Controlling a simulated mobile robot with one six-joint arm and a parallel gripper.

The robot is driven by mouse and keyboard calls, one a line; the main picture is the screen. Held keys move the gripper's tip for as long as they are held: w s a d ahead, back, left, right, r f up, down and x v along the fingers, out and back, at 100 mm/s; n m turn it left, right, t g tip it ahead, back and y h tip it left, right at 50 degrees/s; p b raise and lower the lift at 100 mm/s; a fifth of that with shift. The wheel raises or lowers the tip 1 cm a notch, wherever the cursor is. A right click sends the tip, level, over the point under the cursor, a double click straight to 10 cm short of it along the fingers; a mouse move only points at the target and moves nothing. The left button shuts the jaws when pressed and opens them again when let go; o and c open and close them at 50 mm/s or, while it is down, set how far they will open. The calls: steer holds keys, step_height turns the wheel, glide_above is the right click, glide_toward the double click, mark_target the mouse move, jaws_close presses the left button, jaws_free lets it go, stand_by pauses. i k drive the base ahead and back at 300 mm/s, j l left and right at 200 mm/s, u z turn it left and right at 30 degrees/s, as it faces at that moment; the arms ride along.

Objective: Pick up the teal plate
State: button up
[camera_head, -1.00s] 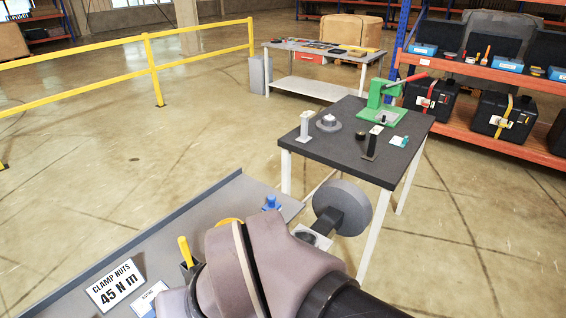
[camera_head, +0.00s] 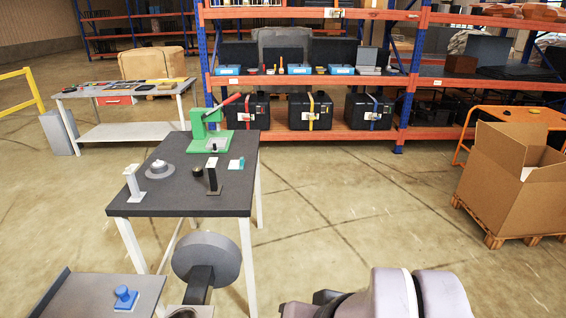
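A small teal piece (camera_head: 242,162), which looks like the teal plate, lies on the dark-topped bench (camera_head: 180,202) near its right edge. It is at the edge of a small white card (camera_head: 234,164). A black post (camera_head: 212,177) on a base stands just left of it. My arm's pale link shows at the bottom of the head view, with a dark angular part (camera_head: 318,302) at its left that may be my gripper. It is well short of the bench and apart from the plate. Its fingers cannot be made out.
The bench also holds a green press (camera_head: 205,130) with a red lever, a white post (camera_head: 133,183) and a round grey part (camera_head: 159,170). A grey disc on a dark arm (camera_head: 206,259) is in front. Orange shelving (camera_head: 350,132) stands behind; a cardboard box (camera_head: 505,185) is right. Floor right of the bench is clear.

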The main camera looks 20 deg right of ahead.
mark_target(235, 164)
steer(key=i+l+u, duration=0.25)
steer(key=i, duration=0.2)
steer(key=i+l+u, duration=0.45)
steer(key=i+l, duration=0.3)
steer(key=i+l+u, duration=0.25)
steer(key=l, duration=0.3)
steer(key=i+l+u, duration=0.25)
steer(key=i+l, duration=0.15)
steer(key=l, duration=0.2)
steer(key=i+l+u, duration=0.25)
steer(key=l, duration=0.35)
steer(key=i+l+u, duration=0.25)
steer(key=l, duration=0.35)
steer(key=l+u, duration=0.2)
steer(key=l, duration=0.5)
steer(key=i, duration=0.05)
